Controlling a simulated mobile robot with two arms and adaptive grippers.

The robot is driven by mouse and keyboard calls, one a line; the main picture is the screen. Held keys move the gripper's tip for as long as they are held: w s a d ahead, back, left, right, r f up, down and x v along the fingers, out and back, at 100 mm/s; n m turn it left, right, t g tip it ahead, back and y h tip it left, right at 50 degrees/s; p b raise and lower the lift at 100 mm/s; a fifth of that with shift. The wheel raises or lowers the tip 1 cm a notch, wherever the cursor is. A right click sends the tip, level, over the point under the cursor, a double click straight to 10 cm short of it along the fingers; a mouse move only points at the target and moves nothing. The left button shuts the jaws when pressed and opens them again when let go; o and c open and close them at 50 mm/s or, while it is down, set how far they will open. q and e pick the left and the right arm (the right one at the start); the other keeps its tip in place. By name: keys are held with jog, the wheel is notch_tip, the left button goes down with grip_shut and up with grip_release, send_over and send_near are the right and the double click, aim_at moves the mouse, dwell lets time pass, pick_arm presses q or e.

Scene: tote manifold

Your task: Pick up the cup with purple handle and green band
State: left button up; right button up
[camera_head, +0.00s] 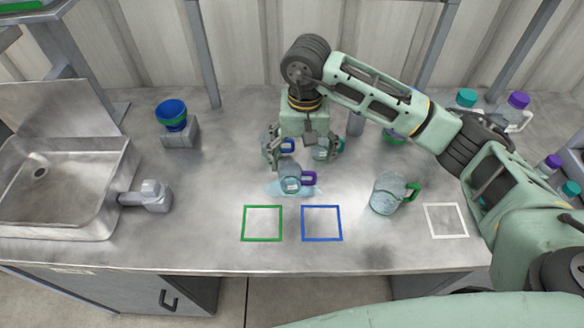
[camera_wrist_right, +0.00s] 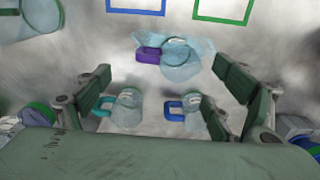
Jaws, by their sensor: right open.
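A clear cup with a purple handle (camera_head: 289,180) stands on the metal counter just in front of my right gripper. It also shows in the right wrist view (camera_wrist_right: 177,56), beyond the fingertips, with its handle pointing left there. My right gripper (camera_head: 303,155) points down, open, with no cup held. Its spread fingers show in the right wrist view (camera_wrist_right: 155,100). A cup with a blue handle (camera_wrist_right: 192,122) and a cup with a teal handle (camera_wrist_right: 127,108) stand near the fingers. My left gripper is not in view.
A clear cup with a green handle (camera_head: 388,195) stands to the right. Green (camera_head: 262,240), blue (camera_head: 321,240) and white (camera_head: 446,236) squares mark the front counter. A blue cup (camera_head: 172,112) sits on a block near the sink (camera_head: 75,215). Capped bottles (camera_head: 517,112) stand right.

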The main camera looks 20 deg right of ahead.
aim_at(300, 172)
jog(key=f+p, duration=0.1)
jog(key=f, duration=0.1)
jog(key=f+p, duration=0.1)
jog(key=shift+s+a+f+p, duration=0.2)
jog(key=shift+s+f+p, duration=0.1)
jog(key=shift+s+f, duration=0.1)
jog(key=shift+w+f, duration=0.15)
jog(key=shift+f, duration=0.45)
jog(key=shift+w+f, duration=0.15)
jog(key=shift+f, duration=0.6)
jog(key=c, duration=0.3)
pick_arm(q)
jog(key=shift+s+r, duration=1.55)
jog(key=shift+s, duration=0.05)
pick_arm(e)
jog(key=c, duration=0.8)
